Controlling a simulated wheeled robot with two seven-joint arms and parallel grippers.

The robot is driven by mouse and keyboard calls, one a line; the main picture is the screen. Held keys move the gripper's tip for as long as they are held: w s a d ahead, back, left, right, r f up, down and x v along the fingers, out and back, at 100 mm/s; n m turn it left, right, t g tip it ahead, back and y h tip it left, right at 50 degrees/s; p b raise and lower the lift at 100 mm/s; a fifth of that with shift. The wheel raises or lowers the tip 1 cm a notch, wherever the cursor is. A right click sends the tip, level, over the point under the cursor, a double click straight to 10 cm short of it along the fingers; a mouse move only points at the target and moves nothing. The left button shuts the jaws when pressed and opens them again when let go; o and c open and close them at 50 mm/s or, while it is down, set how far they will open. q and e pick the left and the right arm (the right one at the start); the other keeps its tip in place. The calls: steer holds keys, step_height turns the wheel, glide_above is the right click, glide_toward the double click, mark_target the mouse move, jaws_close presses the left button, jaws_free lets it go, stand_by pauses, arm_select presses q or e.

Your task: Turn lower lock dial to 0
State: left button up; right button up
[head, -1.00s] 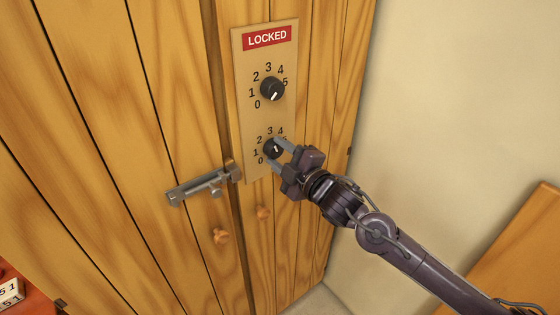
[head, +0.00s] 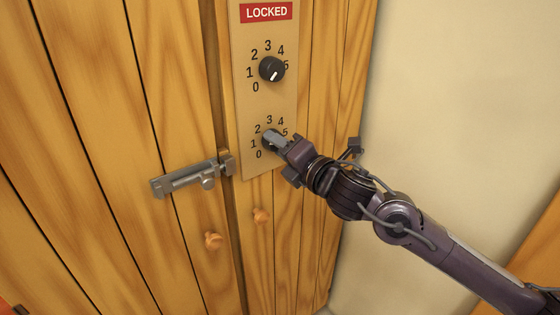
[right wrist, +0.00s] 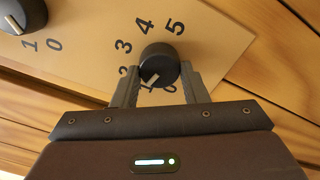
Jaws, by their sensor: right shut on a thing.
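The lower lock dial (head: 268,141) is a small black knob on the tan lock plate (head: 257,108), ringed by the numbers 0 to 5. In the head view my right gripper (head: 274,141) covers most of it. In the right wrist view the dial (right wrist: 159,66) sits between the two fingertips of my right gripper (right wrist: 158,80), which is shut on it. Its white mark there points to the lower left, close to the 1. The 0 is partly hidden by the finger and dial. My left gripper is not in view.
The upper dial (head: 271,69) sits above, under a red LOCKED sign (head: 266,12). A plain wall (head: 440,90) is at the right.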

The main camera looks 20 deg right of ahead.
arm_select(q)
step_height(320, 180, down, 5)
steer(key=b, duration=0.4)
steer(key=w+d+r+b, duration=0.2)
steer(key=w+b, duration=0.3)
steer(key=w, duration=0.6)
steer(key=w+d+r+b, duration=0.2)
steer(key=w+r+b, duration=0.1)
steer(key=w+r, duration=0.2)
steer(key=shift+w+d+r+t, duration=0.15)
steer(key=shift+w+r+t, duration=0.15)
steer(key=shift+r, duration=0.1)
arm_select(e)
steer(key=shift+d+f+n, duration=0.1)
steer(key=shift+n, duration=2.95)
steer(key=shift+d+f+n, duration=0.1)
steer(key=shift+n, duration=2.95)
steer(key=o, duration=1)
steer(key=shift+w, duration=0.1)
steer(key=shift+c, duration=0.2)
